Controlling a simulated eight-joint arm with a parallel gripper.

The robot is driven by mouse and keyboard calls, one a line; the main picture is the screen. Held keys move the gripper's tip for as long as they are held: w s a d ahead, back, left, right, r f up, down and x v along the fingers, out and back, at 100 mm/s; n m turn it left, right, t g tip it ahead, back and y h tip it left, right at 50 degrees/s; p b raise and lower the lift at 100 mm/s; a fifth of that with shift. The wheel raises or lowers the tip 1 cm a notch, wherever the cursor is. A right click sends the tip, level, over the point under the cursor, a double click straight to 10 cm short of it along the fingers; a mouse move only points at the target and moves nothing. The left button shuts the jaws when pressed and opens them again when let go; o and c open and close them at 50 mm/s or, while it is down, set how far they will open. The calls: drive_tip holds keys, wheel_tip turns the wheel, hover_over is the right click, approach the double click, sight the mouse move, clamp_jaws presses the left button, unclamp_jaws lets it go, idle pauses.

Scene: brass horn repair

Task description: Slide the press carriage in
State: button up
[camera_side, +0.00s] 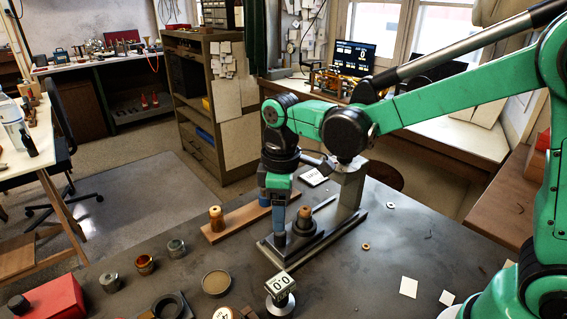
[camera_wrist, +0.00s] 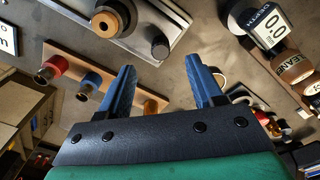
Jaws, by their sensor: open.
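The grey press (camera_side: 347,195) stands on the bench with a long flat base. Its dark round carriage (camera_side: 304,234) sits on the base and carries a brass-coloured cylinder (camera_side: 305,213). In the wrist view, the carriage top shows as a dark and tan ring (camera_wrist: 108,17), with a short dark post (camera_wrist: 160,47) beside it on the base. My gripper (camera_side: 280,240) points down at the near left end of the base, beside the carriage. In the wrist view its blue fingers (camera_wrist: 164,68) are apart with nothing between them; the post appears just beyond the tips. Contact cannot be told.
A wooden board (camera_side: 238,222) with coloured spools lies left of the press. A gauge reading 0.0 (camera_side: 280,283) stands in front. Small jars (camera_side: 145,264), a round dish (camera_side: 216,283) and a red box (camera_side: 50,298) are at front left. The bench right of the press is mostly clear, with small washers.

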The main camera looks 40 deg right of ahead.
sight(295, 231)
drive_tip(key=shift+f, duration=2.9)
clamp_jaws()
